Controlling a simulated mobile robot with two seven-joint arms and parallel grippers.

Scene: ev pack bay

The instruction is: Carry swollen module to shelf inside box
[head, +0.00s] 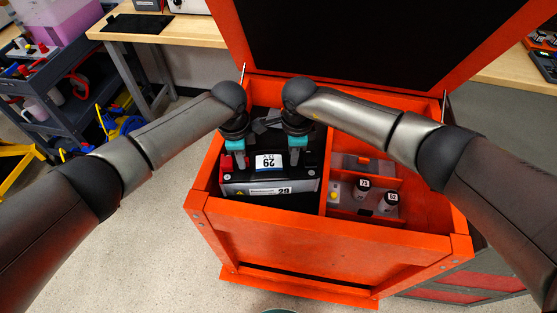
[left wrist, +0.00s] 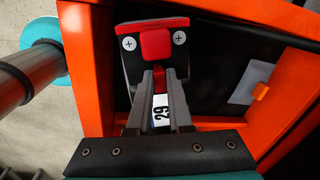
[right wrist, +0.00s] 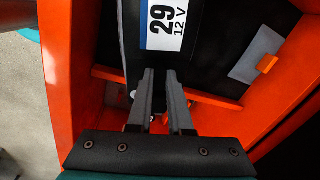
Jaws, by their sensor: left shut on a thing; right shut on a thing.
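The module (head: 258,187) is a dark block with a white label reading 29 and a red cap at its left end. It sits low in the left compartment of the orange box (head: 300,240), whose lid (head: 370,35) stands open. My left gripper (head: 240,160) is shut on the module near its red-capped end. The left wrist view shows the red cap (left wrist: 163,40) just beyond the fingers. My right gripper (head: 295,157) is shut on the module's other end, beside the label (right wrist: 170,25). The fingers hide parts of its top. I cannot tell whether it touches the box floor.
A divider (head: 323,180) separates the module from the right compartments, which hold small numbered bottles (head: 362,187). A wooden workbench (head: 180,30) stands behind at left. A dark cart (head: 70,100) is at far left. The floor in front-left is clear.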

